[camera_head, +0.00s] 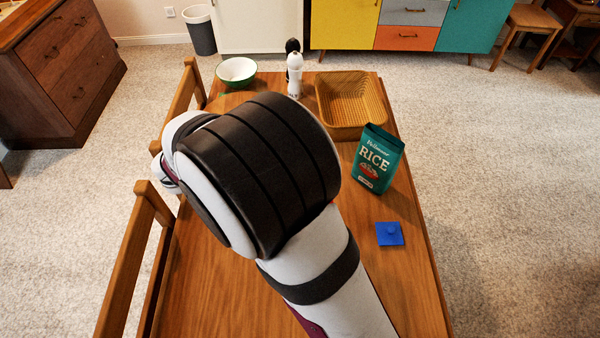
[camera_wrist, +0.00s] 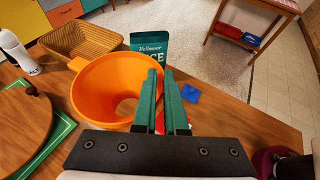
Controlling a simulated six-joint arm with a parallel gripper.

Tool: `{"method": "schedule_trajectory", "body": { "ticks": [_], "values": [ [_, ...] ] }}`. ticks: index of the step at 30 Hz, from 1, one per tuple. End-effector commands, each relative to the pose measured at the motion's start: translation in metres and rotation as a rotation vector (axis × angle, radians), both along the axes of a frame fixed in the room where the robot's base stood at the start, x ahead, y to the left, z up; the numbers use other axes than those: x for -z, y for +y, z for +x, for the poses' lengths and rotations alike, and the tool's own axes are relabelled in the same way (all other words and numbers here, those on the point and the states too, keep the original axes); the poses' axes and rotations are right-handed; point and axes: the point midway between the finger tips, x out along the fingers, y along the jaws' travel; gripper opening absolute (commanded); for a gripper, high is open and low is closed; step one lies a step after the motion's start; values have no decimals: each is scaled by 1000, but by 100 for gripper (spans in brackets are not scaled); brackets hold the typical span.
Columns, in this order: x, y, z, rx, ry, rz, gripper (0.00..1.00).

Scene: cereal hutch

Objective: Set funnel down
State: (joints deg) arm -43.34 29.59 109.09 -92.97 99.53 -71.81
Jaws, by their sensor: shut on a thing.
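The orange funnel (camera_wrist: 92,88) shows in the wrist view with its wide mouth facing up and its hole visible inside. My gripper (camera_wrist: 165,80) has its two green fingers close together at the funnel's right side, shut on it. The fingers hide part of that side, and I cannot tell whether the funnel touches the table. In the head view my arm hides both the funnel and the gripper.
A wicker basket (camera_head: 350,128), a white bottle (camera_head: 295,76) and a green-white bowl (camera_head: 237,84) are at the far end. A round wooden board (camera_wrist: 22,125) lies left.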

Motion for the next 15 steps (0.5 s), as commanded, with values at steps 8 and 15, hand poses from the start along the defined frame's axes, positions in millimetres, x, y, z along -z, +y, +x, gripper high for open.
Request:
{"method": "schedule_trajectory", "body": {
  "ticks": [8, 15],
  "values": [
    [54, 93, -102, 20, -47, 11, 0],
    [75, 118, -165, 42, -94, -7, 0]
  ]
}}
